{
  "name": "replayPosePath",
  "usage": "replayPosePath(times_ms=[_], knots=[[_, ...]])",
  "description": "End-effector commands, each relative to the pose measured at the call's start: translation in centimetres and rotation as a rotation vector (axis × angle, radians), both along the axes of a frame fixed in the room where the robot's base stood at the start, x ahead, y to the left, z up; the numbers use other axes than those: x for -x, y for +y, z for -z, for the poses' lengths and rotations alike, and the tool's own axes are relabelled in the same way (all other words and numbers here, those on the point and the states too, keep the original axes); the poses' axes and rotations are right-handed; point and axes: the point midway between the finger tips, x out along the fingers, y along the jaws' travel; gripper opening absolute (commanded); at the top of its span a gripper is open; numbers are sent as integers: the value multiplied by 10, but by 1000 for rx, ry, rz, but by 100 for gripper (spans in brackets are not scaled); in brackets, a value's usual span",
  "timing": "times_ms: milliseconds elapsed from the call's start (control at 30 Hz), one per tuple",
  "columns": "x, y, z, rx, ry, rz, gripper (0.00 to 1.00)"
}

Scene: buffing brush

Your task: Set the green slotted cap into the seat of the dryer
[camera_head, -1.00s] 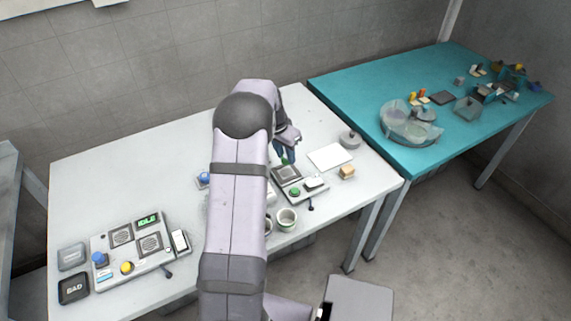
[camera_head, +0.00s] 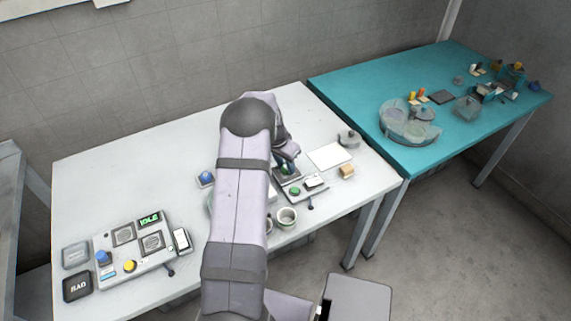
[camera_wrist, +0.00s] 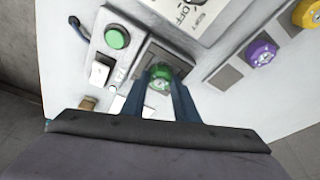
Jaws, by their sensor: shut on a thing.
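The green slotted cap (camera_wrist: 159,82) is between the two blue fingertips of my gripper (camera_wrist: 164,86) in the wrist view. My gripper is shut on it. The cap is over the dark square seat of a small grey device (camera_wrist: 133,62), which I take to be the dryer; I cannot tell whether it touches the seat. In the head view my gripper (camera_head: 286,166) is low over the same device (camera_head: 309,183), and the fingers hide part of the seat.
On the device are a green button (camera_wrist: 117,38) and a white switch (camera_wrist: 101,72). A purple knob-like part (camera_wrist: 262,53) and a yellow one (camera_wrist: 308,13) sit to the right. In the head view, cups (camera_head: 287,217) stand in front and a white sheet (camera_head: 330,156) lies behind.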

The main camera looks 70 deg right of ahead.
Motion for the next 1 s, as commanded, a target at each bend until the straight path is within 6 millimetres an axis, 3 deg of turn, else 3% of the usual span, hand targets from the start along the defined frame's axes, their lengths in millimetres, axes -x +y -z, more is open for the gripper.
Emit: replayPosePath(times_ms=[133,167,200,233,700,1000], knots=[[0,0,5,0,0,0,6],[0,0,3,0,0,0,34],[0,0,3,0,0,0,44],[0,0,3,0,0,0,46],[0,0,-3,1,0,0,46],[-5,9,-41,6,-1,-2,46]])
